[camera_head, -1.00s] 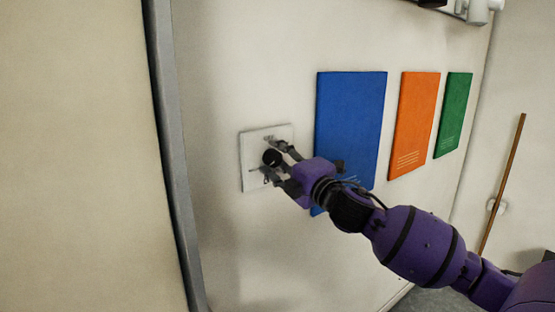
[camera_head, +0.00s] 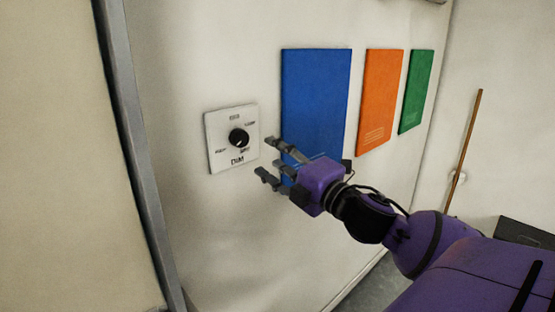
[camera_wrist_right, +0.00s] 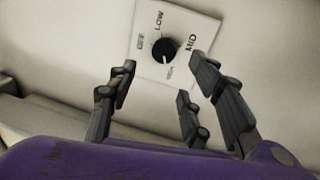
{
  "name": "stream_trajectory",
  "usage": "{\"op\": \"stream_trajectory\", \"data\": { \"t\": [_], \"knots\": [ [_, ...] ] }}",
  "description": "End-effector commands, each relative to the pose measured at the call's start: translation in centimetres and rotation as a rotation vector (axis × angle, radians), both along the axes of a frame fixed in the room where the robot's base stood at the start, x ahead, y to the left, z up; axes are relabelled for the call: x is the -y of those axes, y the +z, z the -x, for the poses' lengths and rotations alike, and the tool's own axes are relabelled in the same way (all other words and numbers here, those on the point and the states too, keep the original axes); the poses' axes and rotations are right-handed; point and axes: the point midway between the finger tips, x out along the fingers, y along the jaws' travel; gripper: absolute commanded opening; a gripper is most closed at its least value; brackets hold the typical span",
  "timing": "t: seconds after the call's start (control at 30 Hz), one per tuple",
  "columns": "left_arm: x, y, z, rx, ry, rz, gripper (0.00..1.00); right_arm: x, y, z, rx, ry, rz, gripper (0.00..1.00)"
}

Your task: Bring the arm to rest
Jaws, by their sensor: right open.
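My right gripper (camera_head: 266,160) is open and empty, in front of the wall just right of and below the dimmer plate (camera_head: 216,155). The white plate carries a round black knob (camera_head: 238,138) with printed labels around it and "DIM" below. In the right wrist view the knob (camera_wrist_right: 164,50) shows beyond the spread fingers (camera_wrist_right: 160,95), with a gap between them and it. "LOW" and "MID" can be read there. The purple right arm reaches in from the lower right. My left gripper is not in view.
Blue (camera_head: 315,100), orange (camera_head: 380,100) and green (camera_head: 415,90) panels hang on the wall to the right. The gripper overlaps the blue one in the picture. A grey vertical edge (camera_head: 125,120) stands at left, and a wooden stick (camera_head: 466,145) leans at the far right.

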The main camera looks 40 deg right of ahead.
Motion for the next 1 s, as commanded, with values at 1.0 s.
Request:
{"op": "stream_trajectory", "data": {
  "t": [1.0],
  "knots": [
    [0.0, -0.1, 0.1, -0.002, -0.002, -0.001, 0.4, 3.6, -11.7, 0.7, -0.183, -0.08, -0.378, 0.46]
  ]
}}
